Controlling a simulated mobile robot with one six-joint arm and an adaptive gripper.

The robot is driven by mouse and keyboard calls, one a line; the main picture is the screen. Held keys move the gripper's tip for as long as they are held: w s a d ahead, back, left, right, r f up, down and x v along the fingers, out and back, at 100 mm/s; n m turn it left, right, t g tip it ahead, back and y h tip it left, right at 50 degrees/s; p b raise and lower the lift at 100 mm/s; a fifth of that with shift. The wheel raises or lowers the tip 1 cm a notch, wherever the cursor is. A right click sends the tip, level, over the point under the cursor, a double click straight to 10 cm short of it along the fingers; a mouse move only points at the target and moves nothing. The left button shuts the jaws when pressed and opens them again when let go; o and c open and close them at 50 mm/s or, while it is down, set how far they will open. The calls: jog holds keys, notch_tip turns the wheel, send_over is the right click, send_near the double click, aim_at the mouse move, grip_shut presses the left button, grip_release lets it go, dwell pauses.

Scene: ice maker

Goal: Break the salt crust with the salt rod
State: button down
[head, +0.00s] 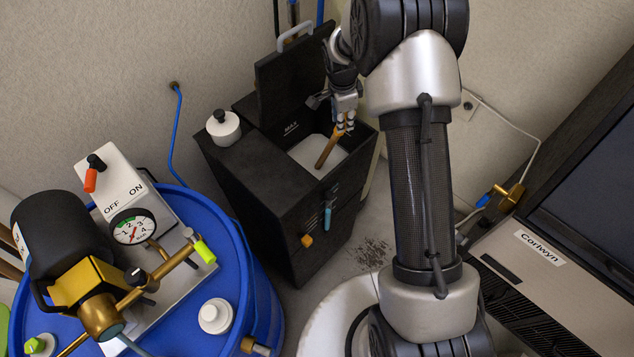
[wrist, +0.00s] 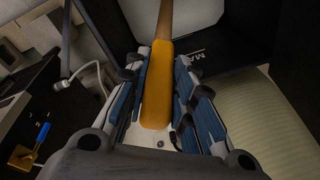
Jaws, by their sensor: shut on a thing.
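The salt rod (head: 326,153) is a thin wooden stick with an orange handle (wrist: 157,85). My gripper (head: 345,118) is shut on the handle, and in the wrist view the handle lies between its two fingers. The rod slants down and left into the open top of a black tank (head: 290,197). A white surface, apparently the salt crust (head: 306,150), shows inside the tank's opening. It also shows in the wrist view beside the wooden shaft (wrist: 205,12). The rod's lower end is over or at this white surface; I cannot tell whether it touches.
The tank's lid (head: 288,80) stands open behind. A white knob (head: 223,126) sits on the tank's top left, and a blue valve (head: 327,217) on its front. A blue barrel (head: 258,285) with a gauge (head: 132,227) stands left. A "Coriwyn" machine (head: 500,285) stands right.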

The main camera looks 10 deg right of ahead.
jog(key=shift+r+p, duration=2.7)
jog(key=shift+r, duration=2.35)
notch_tip(320, 180, up, 10)
jog(key=p, duration=0.6)
notch_tip(320, 180, up, 10)
jog(key=p, duration=0.6)
